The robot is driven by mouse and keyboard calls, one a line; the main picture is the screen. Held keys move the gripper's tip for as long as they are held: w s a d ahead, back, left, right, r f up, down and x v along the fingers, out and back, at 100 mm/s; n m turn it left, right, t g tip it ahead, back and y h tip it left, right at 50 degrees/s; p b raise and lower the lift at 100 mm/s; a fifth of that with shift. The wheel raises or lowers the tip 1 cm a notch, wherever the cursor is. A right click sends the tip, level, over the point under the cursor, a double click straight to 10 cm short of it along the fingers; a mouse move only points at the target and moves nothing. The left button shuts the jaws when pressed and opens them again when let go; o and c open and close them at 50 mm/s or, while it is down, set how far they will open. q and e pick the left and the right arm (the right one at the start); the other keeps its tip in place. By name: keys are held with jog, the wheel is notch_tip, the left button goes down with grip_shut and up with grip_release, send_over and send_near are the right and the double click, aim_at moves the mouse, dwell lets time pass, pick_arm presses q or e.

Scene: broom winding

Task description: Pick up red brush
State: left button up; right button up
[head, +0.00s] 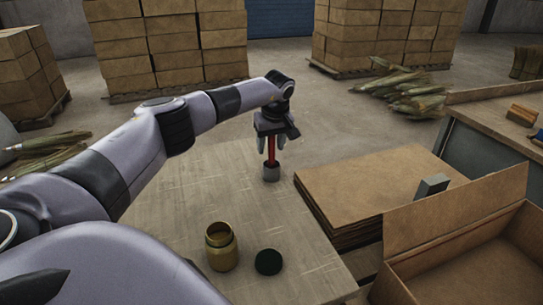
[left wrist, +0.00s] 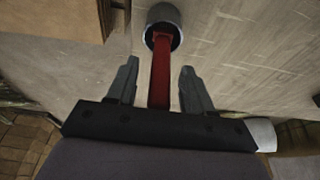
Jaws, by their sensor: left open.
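The red brush (head: 271,150) stands upright with its lower end in a small grey cup (head: 271,173) near the far edge of the table. In the left wrist view the red brush (left wrist: 160,72) runs between the two fingers, with a gap on each side, and its end is inside the grey cup (left wrist: 163,14). My left gripper (head: 270,146) is open around the brush, pointing down; it also shows in the left wrist view (left wrist: 157,88). My right gripper is in neither view.
An open brass jar (head: 221,246) and a dark lid (head: 269,262) are on the table's near part. Stacked cardboard sheets (head: 370,185) lie to the right, with a grey block (head: 432,186) on top. An open cardboard box (head: 470,255) is at the lower right. The table's middle is clear.

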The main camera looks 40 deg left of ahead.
pick_arm(q)
grip_shut()
